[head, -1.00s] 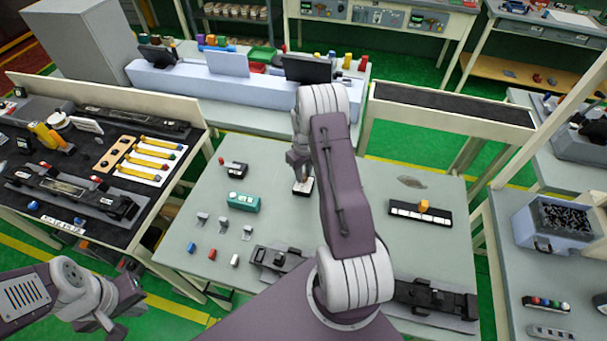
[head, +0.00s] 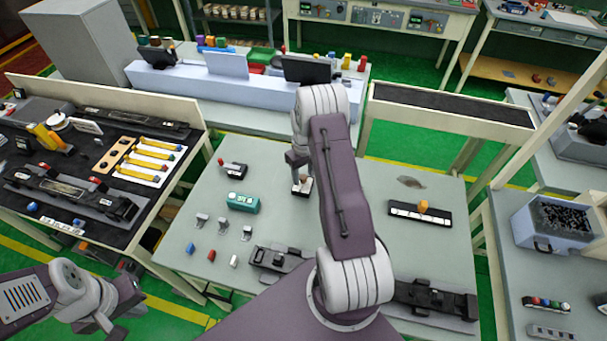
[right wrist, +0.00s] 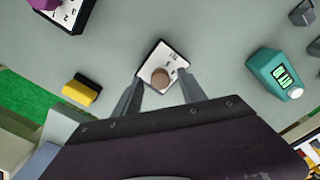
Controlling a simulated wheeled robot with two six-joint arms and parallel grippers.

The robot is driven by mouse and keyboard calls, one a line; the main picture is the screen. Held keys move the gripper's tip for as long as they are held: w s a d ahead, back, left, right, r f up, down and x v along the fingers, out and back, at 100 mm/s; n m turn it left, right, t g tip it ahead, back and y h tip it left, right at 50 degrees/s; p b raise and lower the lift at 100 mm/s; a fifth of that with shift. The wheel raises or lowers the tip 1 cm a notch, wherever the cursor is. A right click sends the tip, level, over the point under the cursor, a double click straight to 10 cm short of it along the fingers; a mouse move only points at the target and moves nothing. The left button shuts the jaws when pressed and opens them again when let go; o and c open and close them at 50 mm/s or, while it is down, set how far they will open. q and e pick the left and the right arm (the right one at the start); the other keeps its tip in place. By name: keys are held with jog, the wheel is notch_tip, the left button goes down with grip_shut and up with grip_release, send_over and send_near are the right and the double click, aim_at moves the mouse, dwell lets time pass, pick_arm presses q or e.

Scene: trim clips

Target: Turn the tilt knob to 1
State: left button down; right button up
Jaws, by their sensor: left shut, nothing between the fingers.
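A small white panel with dark marks carries a round brown knob (right wrist: 160,77), which also shows in the head view (head: 302,185) on the grey table. No label saying tilt is readable, and I cannot read the setting. My right gripper (right wrist: 157,88) is open, its fingers apart on either side of the panel's near part in the right wrist view. Nothing is held, and contact with the knob cannot be made out. In the head view my right gripper (head: 296,161) is just above and behind the knob. My left gripper (head: 130,294) is shut and empty at the lower left.
A teal device (head: 243,202) and a black box with a red part (head: 232,169) stand left of the knob. A black strip with an orange handle (head: 423,207) lies right. A yellow block (right wrist: 81,91) and a purple knob (right wrist: 45,3) show in the wrist view.

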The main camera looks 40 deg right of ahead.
aim_at(303, 177)
notch_tip(303, 177, up, 9)
jog(key=b, duration=0.2)
dwell(0.5)
